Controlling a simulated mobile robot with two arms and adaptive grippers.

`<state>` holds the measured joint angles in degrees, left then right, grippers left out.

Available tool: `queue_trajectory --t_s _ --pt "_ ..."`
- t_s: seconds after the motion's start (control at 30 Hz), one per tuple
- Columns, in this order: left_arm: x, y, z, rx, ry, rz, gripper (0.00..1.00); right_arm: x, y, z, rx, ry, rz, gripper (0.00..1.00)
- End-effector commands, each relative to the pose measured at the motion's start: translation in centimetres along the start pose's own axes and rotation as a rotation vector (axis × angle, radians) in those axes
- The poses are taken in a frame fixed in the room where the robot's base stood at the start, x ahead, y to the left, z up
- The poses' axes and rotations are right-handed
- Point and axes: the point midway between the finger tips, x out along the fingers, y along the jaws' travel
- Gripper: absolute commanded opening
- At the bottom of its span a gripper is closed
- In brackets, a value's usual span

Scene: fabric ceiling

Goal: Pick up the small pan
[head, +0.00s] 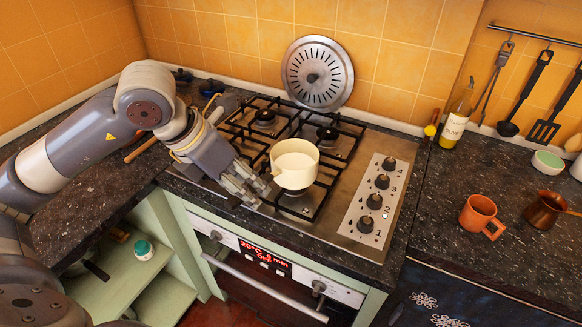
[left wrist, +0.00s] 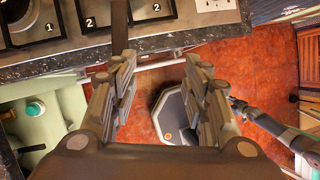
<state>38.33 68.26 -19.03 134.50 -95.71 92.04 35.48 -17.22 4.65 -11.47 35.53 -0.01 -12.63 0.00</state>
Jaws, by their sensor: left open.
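The small pan (head: 294,165) is a cream, round, open vessel on the front part of the gas hob. I cannot make out its handle in the head view. My left gripper (head: 257,190) is just left of the pan, above the hob's front left area, with its fingers pointing toward the pan's near side. In the left wrist view the gripper (left wrist: 160,92) is open, its two fingers wide apart with nothing held between them.
The hob (head: 345,215) has black grates and a row of knobs (head: 374,201). A round metal lid (head: 317,73) leans on the tiled wall. An orange mug (head: 481,215), a bottle (head: 456,121) and a copper pot (head: 545,210) stand on the right counter.

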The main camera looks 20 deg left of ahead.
Motion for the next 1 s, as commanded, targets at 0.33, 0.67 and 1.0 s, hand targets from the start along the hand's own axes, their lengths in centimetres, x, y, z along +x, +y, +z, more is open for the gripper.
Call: queue_trajectory --t_s 0.33,0.67,1.0 --pt "0.1 4.5 -0.9 -0.037 0.039 0.173 0.43 -0.2 -0.2 -0.1 0.001 0.001 -0.003 0.39" --pt "3.8 5.0 -1.0 -0.035 0.035 0.171 0.43 -0.7 -0.2 -0.1 0.001 0.001 -0.003 0.39" --pt "7.8 5.5 -1.1 -0.036 0.036 0.168 0.43 -2.7 -0.2 -0.3 0.001 0.001 -0.002 0.39"
